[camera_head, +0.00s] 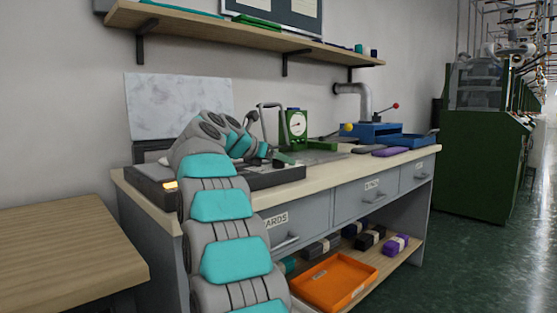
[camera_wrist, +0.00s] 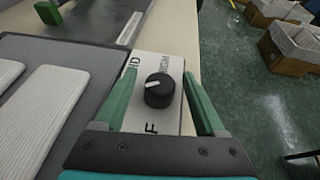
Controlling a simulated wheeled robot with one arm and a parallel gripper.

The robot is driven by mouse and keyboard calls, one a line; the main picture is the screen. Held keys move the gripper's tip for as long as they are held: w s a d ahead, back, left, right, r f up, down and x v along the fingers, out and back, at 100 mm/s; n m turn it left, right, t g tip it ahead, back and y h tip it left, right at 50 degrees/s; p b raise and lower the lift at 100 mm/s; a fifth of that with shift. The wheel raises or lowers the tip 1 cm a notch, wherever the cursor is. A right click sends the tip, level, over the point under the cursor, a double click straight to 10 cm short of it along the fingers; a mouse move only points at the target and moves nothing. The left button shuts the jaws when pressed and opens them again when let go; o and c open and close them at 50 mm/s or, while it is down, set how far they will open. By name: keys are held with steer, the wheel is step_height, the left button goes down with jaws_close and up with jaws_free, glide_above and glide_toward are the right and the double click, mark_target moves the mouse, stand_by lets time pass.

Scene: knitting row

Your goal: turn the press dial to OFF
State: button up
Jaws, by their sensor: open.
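The press dial (camera_wrist: 159,90) is a round black knob on a pale label plate (camera_wrist: 144,121) in the wrist view. The dial cannot be made out there.
In the wrist view, pale ribbed pieces (camera_wrist: 40,115) lie on the grey press surface left of the dial. A green-framed gauge (camera_head: 297,124) and a blue hand press (camera_head: 375,131) stand farther along the workbench (camera_head: 150,190). A shelf (camera_head: 240,32) hangs above.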

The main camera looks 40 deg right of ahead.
jaws_close()
stand_by(0.6)
